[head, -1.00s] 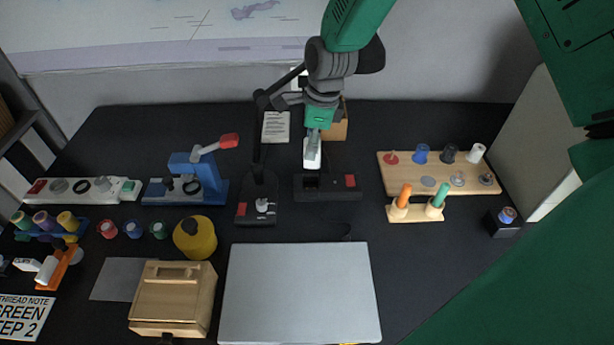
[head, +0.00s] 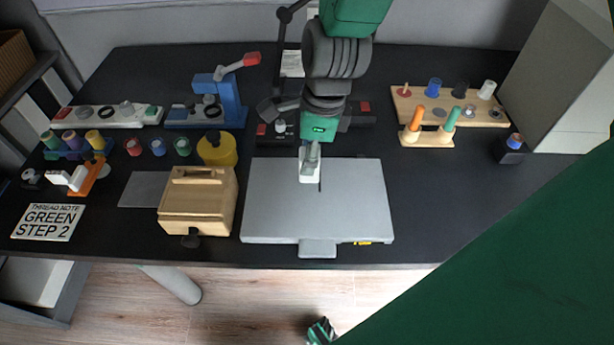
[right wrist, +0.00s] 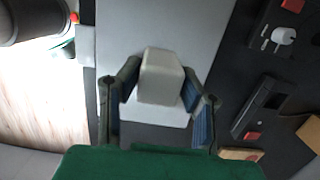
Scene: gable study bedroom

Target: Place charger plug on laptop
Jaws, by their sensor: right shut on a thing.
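The charger plug (head: 309,172) is a white block in my right gripper (head: 311,153). In the head view it is over the back middle part of the closed grey laptop (head: 270,210). In the right wrist view the plug (right wrist: 160,72) is between the two fingers, with the laptop lid (right wrist: 205,25) behind it. My right gripper is shut on the plug. The fingers partly cover it, and I cannot tell if its underside touches the lid. A thin dark line shows on the lid beside the plug. My left gripper is not in view.
A wooden box (head: 200,215) stands close left of the laptop, with a yellow round container (head: 217,150) behind it. A wooden peg board (head: 452,107) is at the back right. The black desk (head: 440,200) is clear right of the laptop.

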